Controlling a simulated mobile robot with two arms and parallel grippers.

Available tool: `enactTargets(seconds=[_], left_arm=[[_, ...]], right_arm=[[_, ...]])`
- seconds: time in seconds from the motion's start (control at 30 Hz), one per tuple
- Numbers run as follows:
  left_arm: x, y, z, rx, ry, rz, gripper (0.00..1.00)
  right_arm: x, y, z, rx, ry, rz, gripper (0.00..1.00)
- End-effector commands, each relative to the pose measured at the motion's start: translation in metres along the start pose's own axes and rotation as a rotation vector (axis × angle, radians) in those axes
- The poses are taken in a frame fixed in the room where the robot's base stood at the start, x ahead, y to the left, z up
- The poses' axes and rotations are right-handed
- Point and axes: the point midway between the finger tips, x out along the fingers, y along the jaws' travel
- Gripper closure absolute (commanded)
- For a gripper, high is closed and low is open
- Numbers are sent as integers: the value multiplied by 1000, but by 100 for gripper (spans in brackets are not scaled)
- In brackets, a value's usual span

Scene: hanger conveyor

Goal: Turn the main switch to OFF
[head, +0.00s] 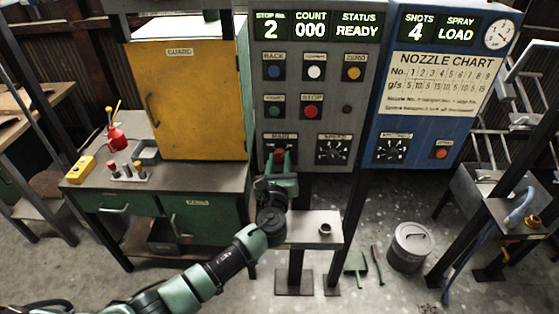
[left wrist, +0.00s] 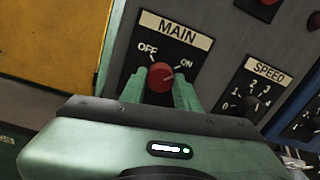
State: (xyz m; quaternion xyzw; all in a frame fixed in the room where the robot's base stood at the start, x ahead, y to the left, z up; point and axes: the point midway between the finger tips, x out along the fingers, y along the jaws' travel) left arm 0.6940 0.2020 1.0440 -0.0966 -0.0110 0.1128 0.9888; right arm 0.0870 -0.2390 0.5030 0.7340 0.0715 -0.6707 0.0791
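The main switch is a red round knob (left wrist: 161,76) on a dark plate under the label MAIN, with OFF at its upper left and ON at its upper right. In the head view the knob (head: 280,153) is at the lower left of the grey panel, partly covered by my gripper. A small light mark on the knob seems to be on the ON side, but is hard to read. My left gripper (left wrist: 160,88) has one green finger on each side of the knob, apparently touching it. It also shows in the head view (head: 280,160). My right gripper is out of view.
The grey panel (head: 348,95) carries several push buttons and a SPEED dial (head: 332,149) right of the switch. The blue panel (head: 420,140) stands further right. A yellow guard cabinet (head: 195,100) is close on the left. A small shelf (head: 310,228) is below.

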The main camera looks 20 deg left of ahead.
Motion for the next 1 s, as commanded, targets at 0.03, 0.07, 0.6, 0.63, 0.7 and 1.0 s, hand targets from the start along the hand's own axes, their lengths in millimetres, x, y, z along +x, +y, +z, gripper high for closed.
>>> enactTargets(seconds=[0.03,0.07,0.6,0.63,0.7,1.0], left_arm=[[0,0,0,0,0,0,97],[0,0,0,0,1,0,100],[-1,0,-4,-156,-8,-2,100],[-1,0,-5,-179,-10,-2,100],[-1,0,-6,-237,-12,-3,100],[0,0,-6,-521,-27,-6,100]], right_arm=[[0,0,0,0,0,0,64],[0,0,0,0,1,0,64],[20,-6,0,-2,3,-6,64],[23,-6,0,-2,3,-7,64],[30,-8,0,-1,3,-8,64],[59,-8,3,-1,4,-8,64]])
